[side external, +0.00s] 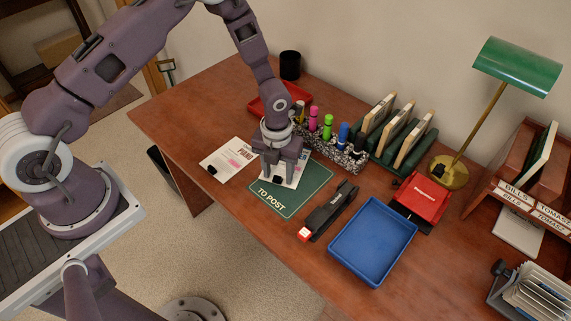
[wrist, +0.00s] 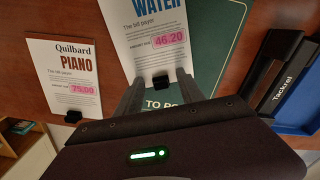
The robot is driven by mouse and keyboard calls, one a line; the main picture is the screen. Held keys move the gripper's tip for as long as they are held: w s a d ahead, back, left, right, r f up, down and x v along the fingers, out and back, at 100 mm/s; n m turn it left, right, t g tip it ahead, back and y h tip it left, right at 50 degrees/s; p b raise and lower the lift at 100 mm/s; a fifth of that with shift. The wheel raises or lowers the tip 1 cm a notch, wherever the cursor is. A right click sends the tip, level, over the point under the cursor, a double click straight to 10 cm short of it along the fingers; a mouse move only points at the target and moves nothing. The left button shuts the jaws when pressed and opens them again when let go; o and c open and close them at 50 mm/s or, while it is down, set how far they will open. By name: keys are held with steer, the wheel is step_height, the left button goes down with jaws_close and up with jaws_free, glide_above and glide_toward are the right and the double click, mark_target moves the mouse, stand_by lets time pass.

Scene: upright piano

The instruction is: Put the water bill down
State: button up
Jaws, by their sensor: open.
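The water bill (wrist: 155,35) is a white sheet with blue "WATER" lettering, a pink-marked 46.20 and a black clip (wrist: 160,82) at its near edge. It lies on or just over the green "TO POST" mat (side external: 304,196); I cannot tell whether it lies fully flat. In the side view the bill (side external: 296,178) is partly hidden by my gripper (side external: 281,172). My gripper is open, its fingers on either side of the clip in the wrist view (wrist: 158,86). I cannot tell whether they touch it.
The piano bill (side external: 229,160) lies left of the mat with its own black clip. A black stapler (side external: 328,211) and an empty blue tray (side external: 373,241) are to the right. A speckled holder with markers (side external: 333,150) and a green rack (side external: 396,138) stand behind.

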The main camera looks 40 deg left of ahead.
jaws_close()
steer(key=shift+r, duration=0.1)
